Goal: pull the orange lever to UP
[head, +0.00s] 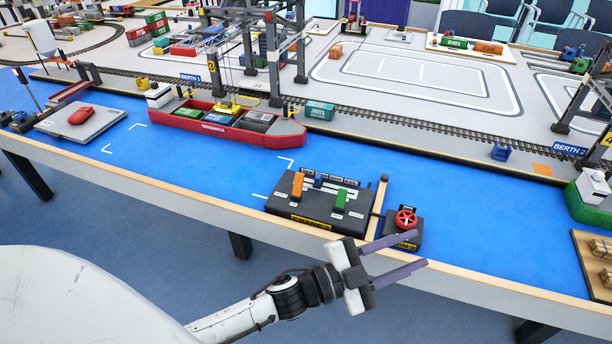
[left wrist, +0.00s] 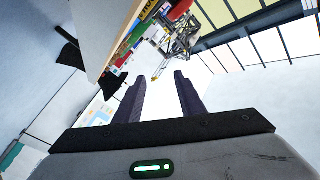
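The orange lever (head: 298,185) stands upright on the left part of the dark control box (head: 283,206) near the table's front edge. A blue lever (head: 318,181) and a green lever (head: 341,200) are on the same box. The small labels by the levers are too small to read. My left gripper (head: 420,250) is in front of the table edge, right of the box and apart from it, with its fingers pointing right. Its fingers are spread and empty, as the left wrist view (left wrist: 158,80) also shows. My right gripper is not in view.
A red ship (head: 225,131) and a gantry crane (head: 273,60) are behind. The blue surface left of the box is clear.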

